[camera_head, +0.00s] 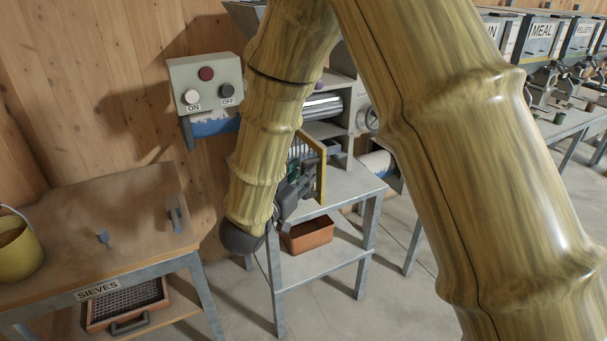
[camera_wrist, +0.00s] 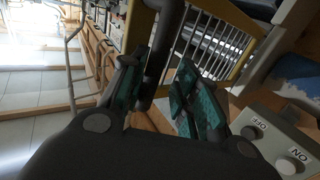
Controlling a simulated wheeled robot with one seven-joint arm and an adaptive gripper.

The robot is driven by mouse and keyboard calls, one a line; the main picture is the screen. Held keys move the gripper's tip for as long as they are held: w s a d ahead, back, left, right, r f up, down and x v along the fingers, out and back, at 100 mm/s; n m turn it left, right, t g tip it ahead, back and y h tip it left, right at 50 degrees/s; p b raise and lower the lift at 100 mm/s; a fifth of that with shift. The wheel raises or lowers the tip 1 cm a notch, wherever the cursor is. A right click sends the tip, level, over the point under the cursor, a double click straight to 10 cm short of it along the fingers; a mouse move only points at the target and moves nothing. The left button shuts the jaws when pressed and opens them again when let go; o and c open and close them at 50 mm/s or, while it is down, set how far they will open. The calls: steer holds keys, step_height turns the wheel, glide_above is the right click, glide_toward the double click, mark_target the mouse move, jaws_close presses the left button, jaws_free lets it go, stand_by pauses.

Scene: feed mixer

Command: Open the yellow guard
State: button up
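The yellow guard (camera_head: 322,172) is a yellow frame with thin bars on the front of the mixer, partly hidden behind my arm. In the wrist view its frame and bars (camera_wrist: 247,22) fill the upper right. A dark upright bar (camera_wrist: 160,45), seemingly the guard's handle, stands between my fingers. My gripper (camera_wrist: 160,92) has its teal-padded fingers spread on either side of that bar, with gaps visible; contact is not clear. In the head view my gripper (camera_head: 292,190) is close to the guard's near side. How far the guard is swung cannot be told.
A control box (camera_head: 205,82) with ON and OFF buttons is on the wall at left. The mixer stand (camera_head: 345,185) has an orange bin (camera_head: 308,235) on its lower shelf. A wooden table (camera_head: 130,215) with a yellow bucket (camera_head: 18,250) stands at left.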

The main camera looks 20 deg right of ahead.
steer(key=v, duration=1.1)
steer(key=shift+s+a, duration=0.25)
steer(key=shift+s, duration=0.05)
steer(key=shift+f, duration=0.1)
steer(key=s+d+f+n+g+y, duration=0.1)
steer(key=s+d+f+n+y, duration=0.15)
steer(key=f, duration=0.75)
steer(key=s+d+f+n+g+y, duration=0.1)
steer(key=d+f+g+y, duration=0.15)
steer(key=f, duration=0.75)
steer(key=s+d+f+n+y, duration=0.15)
steer(key=f+y, duration=0.25)
steer(key=f, duration=0.7)
steer(key=s+d+f+n+g+y, duration=0.1)
steer(key=s+d+f+g, duration=0.1)
steer(key=s+f, duration=0.3)
steer(key=s+d+f+n+g+y, duration=0.1)
steer(key=s+f+g, duration=0.3)
steer(key=s, duration=0.9)
steer(key=s+d+f+n+g+y, duration=0.1)
steer(key=s+d+f+g, duration=0.2)
steer(key=s+f, duration=0.4)
steer(key=s+d, duration=0.1)
steer(key=s, duration=0.1)
steer(key=shift+s+f, duration=0.3)
steer(key=shift+s, duration=0.05)
steer(key=shift+d, duration=0.1)
